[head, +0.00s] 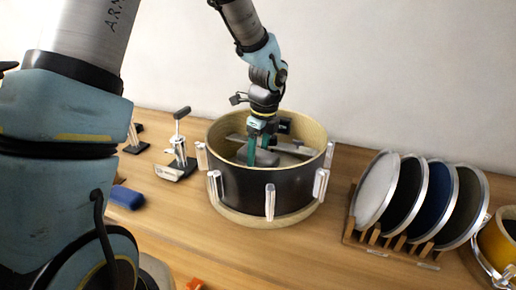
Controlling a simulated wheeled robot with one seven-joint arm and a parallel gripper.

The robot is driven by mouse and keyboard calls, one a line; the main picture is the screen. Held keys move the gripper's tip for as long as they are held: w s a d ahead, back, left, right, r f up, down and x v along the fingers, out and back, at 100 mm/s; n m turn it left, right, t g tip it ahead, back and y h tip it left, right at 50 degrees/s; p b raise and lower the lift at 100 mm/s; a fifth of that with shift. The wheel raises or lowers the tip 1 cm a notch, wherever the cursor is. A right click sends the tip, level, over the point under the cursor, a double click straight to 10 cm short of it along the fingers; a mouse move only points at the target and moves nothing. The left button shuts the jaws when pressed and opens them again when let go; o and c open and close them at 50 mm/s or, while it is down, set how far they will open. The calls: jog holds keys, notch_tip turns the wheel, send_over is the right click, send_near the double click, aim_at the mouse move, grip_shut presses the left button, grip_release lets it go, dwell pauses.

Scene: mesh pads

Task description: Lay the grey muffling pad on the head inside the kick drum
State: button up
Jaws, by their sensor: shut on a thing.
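The kick drum (289,187) stands on the wooden bench in the middle of the view, with a black shell, pale wooden hoops and chrome lugs. Its open top faces up. My gripper (258,152) reaches down into the drum's opening, its green fingers below the rim. It is shut on the grey muffling pad (267,159), which shows as a dark grey shape at the fingertips, inside the drum. The near wall hides the pad's underside and the head at the bottom, so I cannot tell whether the pad touches the head.
A wooden rack (361,238) with several round drumheads stands at the right, near a yellow drum (496,243). Chrome pedal hardware (178,160) stands left of the drum. A blue block (126,197) lies at the left. The bench in front of the drum is mostly clear.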

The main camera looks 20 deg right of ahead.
jog(key=shift+f+b, duration=2.75)
jog(key=shift+f, duration=2.4)
jog(key=o, duration=1.4)
jog(key=shift+r, duration=0.1)
jog(key=r, duration=0.7)
jog(key=s+r+b, duration=0.1)
jog(key=r, duration=0.2)
jog(key=shift+d+r, duration=0.25)
jog(key=shift+d, duration=0.15)
